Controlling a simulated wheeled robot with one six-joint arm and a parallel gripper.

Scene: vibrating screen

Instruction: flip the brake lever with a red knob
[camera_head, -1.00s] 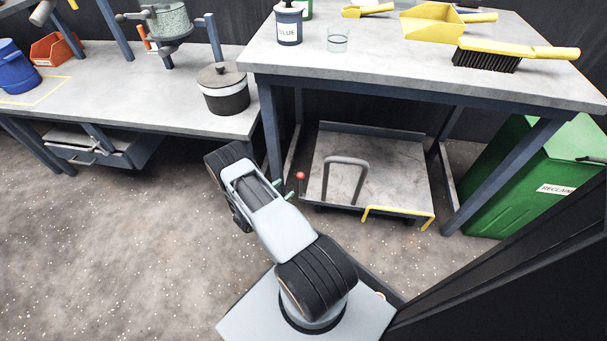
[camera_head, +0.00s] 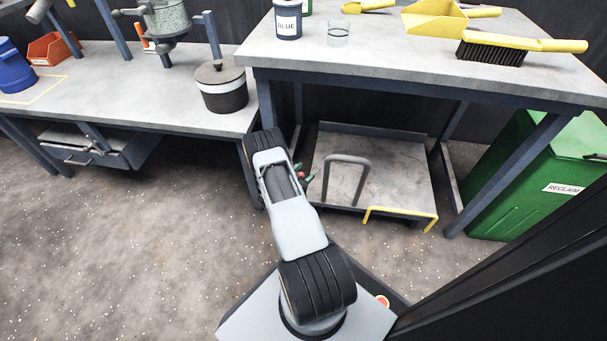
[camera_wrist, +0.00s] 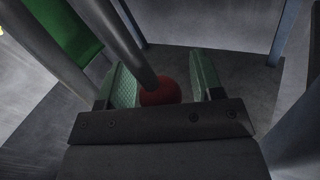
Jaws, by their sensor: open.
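The red knob (camera_wrist: 160,92) shows in the wrist view between the green-padded fingers of my gripper (camera_wrist: 164,80), close to the left finger. A dark rod (camera_wrist: 125,38) runs from the top of that view down to the knob. My gripper is open; I cannot tell whether a finger touches the knob. My arm hides most of the lever there.
The cart stands under a workbench (camera_head: 400,84) and has a grey hoop handle (camera_head: 348,159) and a yellow bar (camera_head: 402,211). A bench leg (camera_head: 268,108) is close to my arm. A green bin (camera_head: 510,195) stands at right. Floor (camera_head: 130,240) at left is clear.

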